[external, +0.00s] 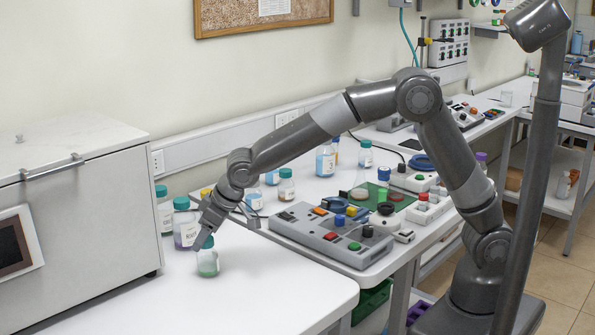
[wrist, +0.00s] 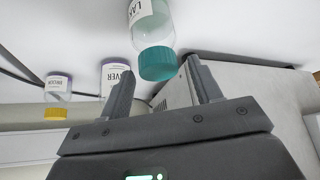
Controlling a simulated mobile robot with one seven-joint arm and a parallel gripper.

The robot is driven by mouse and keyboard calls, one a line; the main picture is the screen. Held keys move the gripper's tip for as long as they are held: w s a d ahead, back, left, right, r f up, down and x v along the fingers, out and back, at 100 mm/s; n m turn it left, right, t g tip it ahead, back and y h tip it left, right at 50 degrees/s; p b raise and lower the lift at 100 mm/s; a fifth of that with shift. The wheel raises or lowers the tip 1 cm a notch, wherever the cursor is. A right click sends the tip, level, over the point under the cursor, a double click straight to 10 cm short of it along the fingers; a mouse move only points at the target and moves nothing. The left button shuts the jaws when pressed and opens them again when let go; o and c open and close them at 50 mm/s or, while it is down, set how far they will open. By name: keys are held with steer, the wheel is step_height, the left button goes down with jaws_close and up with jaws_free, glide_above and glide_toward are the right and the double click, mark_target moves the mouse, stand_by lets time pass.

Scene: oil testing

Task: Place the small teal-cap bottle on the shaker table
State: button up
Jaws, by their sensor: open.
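The small teal-cap bottle (external: 208,265) stands upright on the white bench, with pale green contents low inside. My gripper (external: 206,231) points down at its cap from above. In the wrist view the bottle (wrist: 150,22) appears inverted, and its teal cap is between or just beyond the fingertips. My gripper (wrist: 157,68) is open there, with a gap beside the cap and no grip visible. A shaker table cannot be identified for certain; a grey flat device with coloured knobs (external: 318,238) lies to the right.
Larger bottles (external: 186,228) stand close behind, by a white cabinet (external: 85,215). They are near my gripper. A yellow-cap bottle (wrist: 57,95) shows in the wrist view. More bottles line the wall. The front of the bench (external: 255,290) is clear.

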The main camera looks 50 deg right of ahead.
steer(key=v, duration=0.9)
steer(key=shift+d, duration=0.15)
steer(key=s+d+r+m+h, duration=0.1)
steer(key=s+d+r+m, duration=0.2)
steer(key=d, duration=1)
steer(key=s+d+r, duration=0.3)
steer(key=d+r, duration=0.1)
steer(key=d, duration=0.9)
steer(key=s+d+f+m+h, duration=0.2)
steer(key=s+d+f+m, duration=0.1)
steer(key=s+d, duration=1.4)
steer(key=shift+s+f, duration=0.45)
steer(key=shift+s, duration=0.1)
